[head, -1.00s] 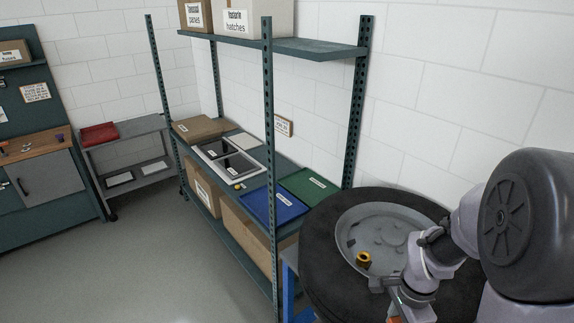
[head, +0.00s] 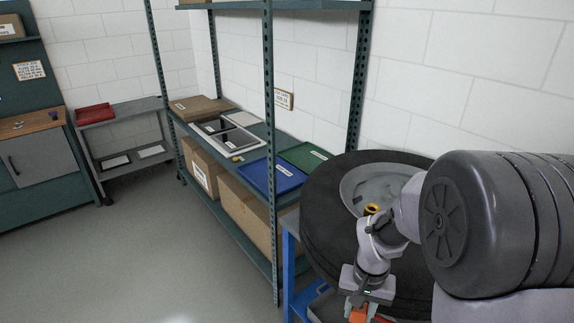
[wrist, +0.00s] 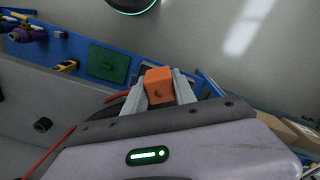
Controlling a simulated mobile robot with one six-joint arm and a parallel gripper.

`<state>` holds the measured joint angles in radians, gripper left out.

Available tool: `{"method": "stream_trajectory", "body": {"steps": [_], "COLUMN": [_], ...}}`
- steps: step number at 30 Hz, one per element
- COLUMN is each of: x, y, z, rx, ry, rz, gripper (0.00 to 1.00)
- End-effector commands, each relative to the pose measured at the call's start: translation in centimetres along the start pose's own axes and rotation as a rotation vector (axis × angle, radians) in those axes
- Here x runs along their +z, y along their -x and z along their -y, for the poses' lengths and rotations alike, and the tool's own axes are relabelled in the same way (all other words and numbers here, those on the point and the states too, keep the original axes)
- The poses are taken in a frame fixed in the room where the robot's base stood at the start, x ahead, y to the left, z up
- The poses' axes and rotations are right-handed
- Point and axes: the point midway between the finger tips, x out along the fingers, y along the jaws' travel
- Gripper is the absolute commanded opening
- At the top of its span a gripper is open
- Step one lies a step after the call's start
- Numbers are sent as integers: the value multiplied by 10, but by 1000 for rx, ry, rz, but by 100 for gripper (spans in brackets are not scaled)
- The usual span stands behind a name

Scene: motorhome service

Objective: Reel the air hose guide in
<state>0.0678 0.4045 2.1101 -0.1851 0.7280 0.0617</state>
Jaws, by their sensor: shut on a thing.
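My gripper (wrist: 158,92) is shut on an orange block (wrist: 158,84), which appears to be the air hose guide, and holds it between its two grey fingers. In the head view, my gripper (head: 361,309) is low at the bottom edge, in front of the tyre, with a bit of the orange guide (head: 357,314) showing. A thin red hose (wrist: 58,152) runs along the left of the wrist view, and a red piece also shows beside the fingers. Where the hose meets the guide is hidden. No reel can be made out for certain.
Blue tool surface (wrist: 75,50) lies near my gripper. Open floor is at left.

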Motion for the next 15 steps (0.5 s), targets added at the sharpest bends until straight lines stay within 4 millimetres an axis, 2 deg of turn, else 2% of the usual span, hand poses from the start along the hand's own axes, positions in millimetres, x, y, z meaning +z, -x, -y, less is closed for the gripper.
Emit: {"method": "stream_trajectory", "body": {"steps": [1, 4, 9, 15], "x": [0, 0, 2, 13], "y": [-32, -48, -52, -50], "z": [8, 20, 34, 57], "rx": [0, 0, -1, -1], "ry": [86, 232, 326, 327], "rz": [0, -1, -1, -1], "gripper": [0, 0, 0, 0]}}
